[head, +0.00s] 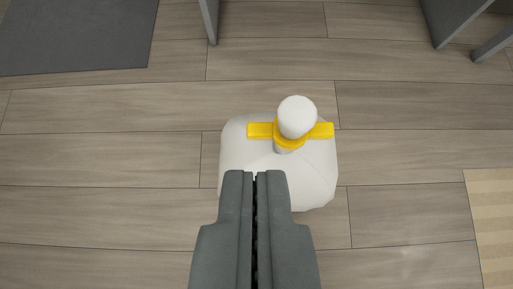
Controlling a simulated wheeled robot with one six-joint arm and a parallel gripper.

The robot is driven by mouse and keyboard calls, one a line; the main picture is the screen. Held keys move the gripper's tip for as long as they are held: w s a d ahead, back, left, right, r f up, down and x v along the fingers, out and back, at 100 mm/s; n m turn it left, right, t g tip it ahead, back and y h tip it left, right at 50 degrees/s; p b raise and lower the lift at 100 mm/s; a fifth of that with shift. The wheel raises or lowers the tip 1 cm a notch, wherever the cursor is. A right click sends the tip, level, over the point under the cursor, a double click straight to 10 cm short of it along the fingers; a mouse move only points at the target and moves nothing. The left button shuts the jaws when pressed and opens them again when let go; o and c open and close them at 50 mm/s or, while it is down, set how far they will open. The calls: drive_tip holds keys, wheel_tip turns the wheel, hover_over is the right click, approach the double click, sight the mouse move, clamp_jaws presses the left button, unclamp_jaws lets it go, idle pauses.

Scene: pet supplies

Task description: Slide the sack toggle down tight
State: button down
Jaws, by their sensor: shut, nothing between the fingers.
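A white sack (232,155) stands on the wooden floor near the middle of the head view, seen from above. Its neck rises to a rounded white top (297,117). A yellow toggle (260,130) with two flat side tabs sits around the neck, just below the rounded top. A little of the neck shows under the toggle. My gripper (255,174) is shut and empty. Its fingertips lie in front of the toggle and a little to its left in the picture, over the near part of the sack. The gripper hides part of the sack's near side.
A dark grey mat (78,36) lies at the upper left. A grey leg (209,20) stands at the top, and grey furniture (458,20) is at the upper right. A beige striped mat (492,220) lies at the lower right. The floor around the sack is clear.

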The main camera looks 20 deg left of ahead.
wheel_tip(320, 180, down, 3)
hover_over(256, 137)
drive_tip(key=s, duration=0.1)
wheel_tip(256, 137, down, 7)
wheel_tip(256, 137, down, 3)
drive_tip(key=shift+d+r, duration=0.15)
drive_tip(key=shift+f, duration=0.55)
drive_tip(key=shift+f, duration=2.15)
drive_tip(key=shift+r, duration=0.1)
